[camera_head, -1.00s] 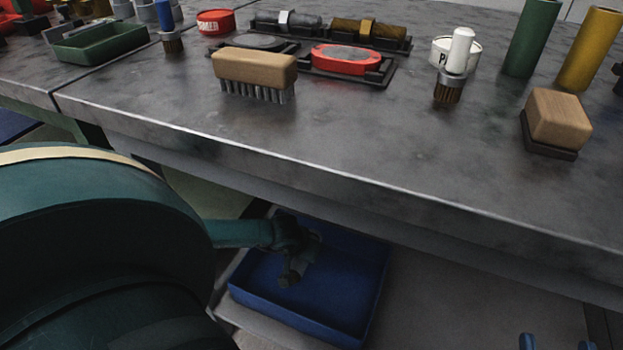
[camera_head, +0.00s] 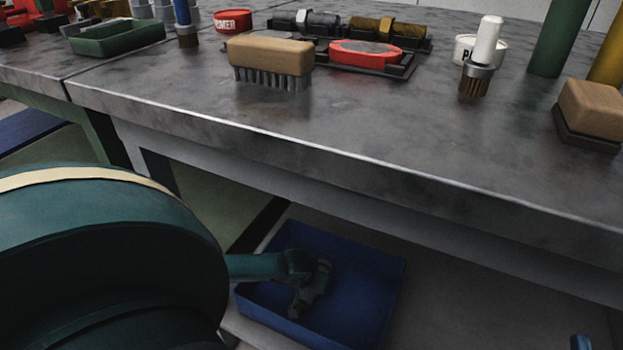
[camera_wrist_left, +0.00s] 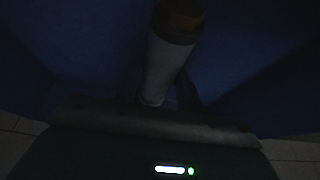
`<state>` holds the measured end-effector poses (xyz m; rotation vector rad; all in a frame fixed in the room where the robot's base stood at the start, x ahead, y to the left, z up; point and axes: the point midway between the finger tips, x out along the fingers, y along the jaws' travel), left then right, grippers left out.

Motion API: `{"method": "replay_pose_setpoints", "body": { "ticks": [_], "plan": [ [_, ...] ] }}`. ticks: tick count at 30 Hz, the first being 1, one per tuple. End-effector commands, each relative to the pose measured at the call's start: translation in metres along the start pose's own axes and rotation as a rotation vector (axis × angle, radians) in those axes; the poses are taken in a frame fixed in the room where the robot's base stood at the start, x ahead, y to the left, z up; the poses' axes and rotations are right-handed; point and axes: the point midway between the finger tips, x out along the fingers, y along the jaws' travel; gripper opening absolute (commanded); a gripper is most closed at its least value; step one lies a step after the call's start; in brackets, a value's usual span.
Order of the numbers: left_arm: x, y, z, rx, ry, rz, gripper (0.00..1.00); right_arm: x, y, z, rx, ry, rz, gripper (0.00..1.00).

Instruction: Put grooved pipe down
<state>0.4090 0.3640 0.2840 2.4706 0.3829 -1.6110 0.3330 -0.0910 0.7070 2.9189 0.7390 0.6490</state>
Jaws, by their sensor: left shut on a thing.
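In the left wrist view, a pale grey cylindrical piece, which looks like the grooved pipe (camera_wrist_left: 164,62), stands out from between the fingers of my left gripper (camera_wrist_left: 160,92). A brownish band or cap (camera_wrist_left: 178,20) is at its far end. The dark fingers lie on either side of the pipe, shut on it. Dark blue surfaces (camera_wrist_left: 75,60) surround it; the view is too dark to tell whether the pipe touches them.
A grey workbench (camera_head: 300,125) holds a wooden brush (camera_head: 270,56), a red oval piece (camera_head: 365,52), a green tray (camera_head: 118,38) and a wooden block (camera_head: 592,108). A large dark green rounded body (camera_head: 110,260) fills the lower left. Beyond it, a blue tray (camera_head: 375,300) lies low.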

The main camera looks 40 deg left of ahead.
Motion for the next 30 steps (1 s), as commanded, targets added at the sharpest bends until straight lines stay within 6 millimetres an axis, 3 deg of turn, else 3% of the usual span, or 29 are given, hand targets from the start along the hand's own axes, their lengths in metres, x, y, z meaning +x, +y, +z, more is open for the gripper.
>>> {"method": "replay_pose_setpoints", "body": {
  "ticks": [8, 17, 20, 24, 30],
  "plan": [
    [0.0, 0.0, 0.0, 0.0, 0.0, 0.0, 0.59, 0.001, 0.001, -0.001, -0.004, 0.006, 0.0, 0.48],
    [-0.002, 0.0, -0.001, 0.0, 0.0, 0.0, 0.59, 0.002, 0.001, -0.003, -0.003, 0.003, 0.0, 0.48],
    [-0.014, 0.0, -0.003, 0.002, 0.001, 0.0, 0.59, 0.001, 0.0, -0.004, 0.014, -0.024, 0.002, 0.48],
    [-0.044, -0.001, -0.003, 0.005, 0.001, 0.0, 0.59, -0.014, -0.01, 0.014, 0.097, -0.162, 0.017, 0.48],
    [-0.087, -0.001, -0.003, 0.005, 0.001, 0.0, 0.59, -0.016, -0.007, 0.015, 0.06, -0.202, 0.027, 0.48]
  ]
}}
